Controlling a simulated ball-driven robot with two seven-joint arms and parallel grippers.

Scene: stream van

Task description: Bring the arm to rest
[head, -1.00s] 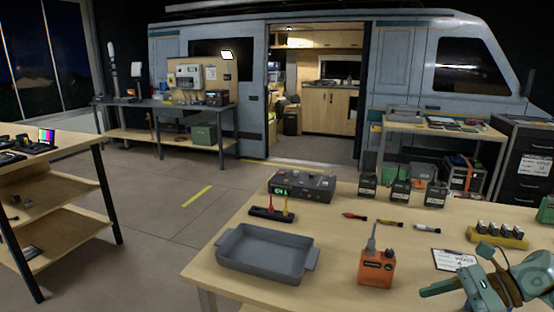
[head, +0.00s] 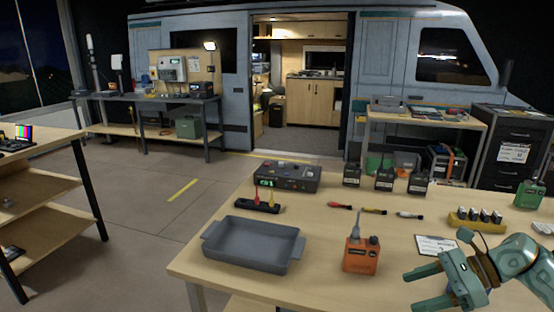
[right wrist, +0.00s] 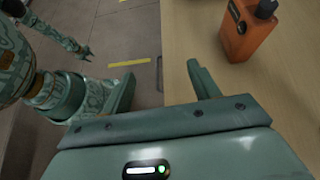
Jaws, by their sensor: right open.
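My right gripper (head: 408,288) is open and empty at the lower right of the head view, near the front of the workbench (head: 215,270). Its two fingers point left, with the orange device (head: 361,255) beyond them to the upper left, apart from them. In the right wrist view the spread fingers (right wrist: 160,77) have nothing between them, and the orange device (right wrist: 248,32) stands to the upper right. What looks like my left gripper (right wrist: 84,52) shows small at the upper left of that view; its jaws are too small to judge. The head view does not show it.
A grey tray (head: 253,262), a control box (head: 286,178), several dark radios (head: 384,181) and a clipboard (head: 435,246) are on the bench. A yellow charging rack (head: 474,224) and a green radio (head: 529,195) stand right. Open floor (head: 140,215) lies left of the bench.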

